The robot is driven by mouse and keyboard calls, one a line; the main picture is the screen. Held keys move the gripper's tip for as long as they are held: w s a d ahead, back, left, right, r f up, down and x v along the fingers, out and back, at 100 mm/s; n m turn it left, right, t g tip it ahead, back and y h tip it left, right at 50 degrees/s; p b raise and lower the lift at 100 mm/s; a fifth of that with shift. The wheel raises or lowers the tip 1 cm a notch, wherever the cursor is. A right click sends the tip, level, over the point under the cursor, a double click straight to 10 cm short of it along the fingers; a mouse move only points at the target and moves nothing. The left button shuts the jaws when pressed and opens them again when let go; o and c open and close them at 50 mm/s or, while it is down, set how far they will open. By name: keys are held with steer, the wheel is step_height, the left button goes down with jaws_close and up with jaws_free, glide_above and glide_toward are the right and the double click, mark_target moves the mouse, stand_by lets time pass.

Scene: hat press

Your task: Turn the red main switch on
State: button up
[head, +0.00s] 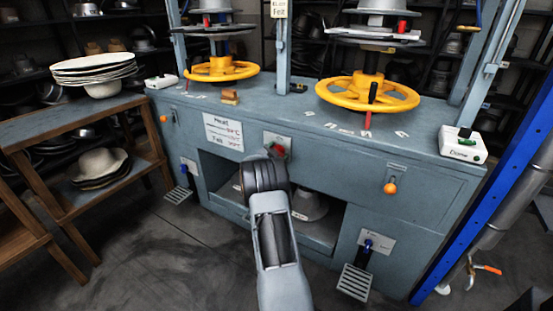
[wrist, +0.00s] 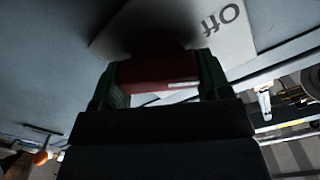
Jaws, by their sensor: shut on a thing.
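The red main switch (head: 279,150) shows as a small red part on a pale plate (head: 270,140) on the front of the grey-blue press bench, just beyond my gripper. In the wrist view the red switch (wrist: 158,72) sits between the two dark green fingers of my gripper (wrist: 157,82), which are shut on it. The pale plate behind it carries the word "Off" (wrist: 222,18), seen upside down. The switch's base is in dark shadow. In the head view my arm hides the fingers.
An opening in the bench with a hat (head: 310,207) lies below the switch. Yellow handwheels (head: 367,93) stand above the bench. A sign (head: 223,132) is left of the switch. An orange knob (head: 390,188) and a pedal (head: 354,282) are at right.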

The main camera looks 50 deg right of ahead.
steer(key=m+b, duration=0.4)
steer(key=f+m+b, duration=0.1)
steer(key=m+b, duration=0.2)
steer(key=shift+s+d, duration=0.1)
steer(key=shift+s, duration=0.1)
steer(key=m+b, duration=0.4)
steer(key=m, duration=0.1)
steer(key=shift+r+b, duration=0.1)
steer(key=shift+b, duration=0.25)
steer(key=o, duration=0.9)
steer(key=shift+a+r, duration=0.1)
steer(key=shift+a, duration=0.2)
steer(key=shift+p+v, duration=1.75)
steer(key=shift+v, duration=4.9)
